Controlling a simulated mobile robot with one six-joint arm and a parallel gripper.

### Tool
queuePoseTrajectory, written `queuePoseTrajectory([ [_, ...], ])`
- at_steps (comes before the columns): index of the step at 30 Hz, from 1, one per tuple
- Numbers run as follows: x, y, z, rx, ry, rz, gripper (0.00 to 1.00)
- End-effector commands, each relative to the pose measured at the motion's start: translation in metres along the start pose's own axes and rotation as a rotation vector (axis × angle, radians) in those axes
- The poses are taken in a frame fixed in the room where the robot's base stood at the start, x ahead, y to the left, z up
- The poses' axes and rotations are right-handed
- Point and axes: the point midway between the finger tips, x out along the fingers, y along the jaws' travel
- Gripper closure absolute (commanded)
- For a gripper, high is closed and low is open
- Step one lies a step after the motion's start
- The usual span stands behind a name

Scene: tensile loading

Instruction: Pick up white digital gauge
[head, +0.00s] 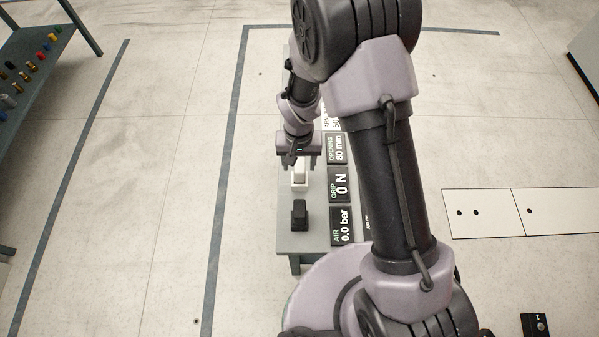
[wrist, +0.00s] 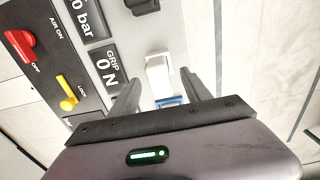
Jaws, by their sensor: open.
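The white digital gauge (head: 299,181) is a small white block on the grey bench top, just below my gripper in the head view. In the wrist view the white gauge (wrist: 158,72) shows between the finger tips, with a blue patch (wrist: 168,101) by its near end. My gripper (head: 298,165) is open above it. In the wrist view the gripper (wrist: 160,80) has one finger on each side of the gauge, with gaps visible on both sides. Whether the fingertips are down at the gauge's height I cannot tell.
A black block (head: 299,214) stands near the gauge on the bench (head: 295,242). Dark readout panels (head: 341,182) line its right side. A red knob (wrist: 22,48) and yellow lever (wrist: 67,92) show in the wrist view. A table with coloured pieces (head: 36,55) is far left.

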Motion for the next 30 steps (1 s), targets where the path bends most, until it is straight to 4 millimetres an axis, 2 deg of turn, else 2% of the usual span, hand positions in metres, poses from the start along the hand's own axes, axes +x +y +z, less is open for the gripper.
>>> queuePoseTrajectory([
  [8,0.049,0.002,-0.004,-0.001,-0.002,0.001,0.44],
  [14,0.05,0.002,-0.004,0.0,0.0,0.0,0.44],
  [23,0.049,0.002,-0.004,0.0,0.0,0.0,1.0],
  [30,0.049,0.002,-0.005,0.0,0.0,0.0,1.0],
])
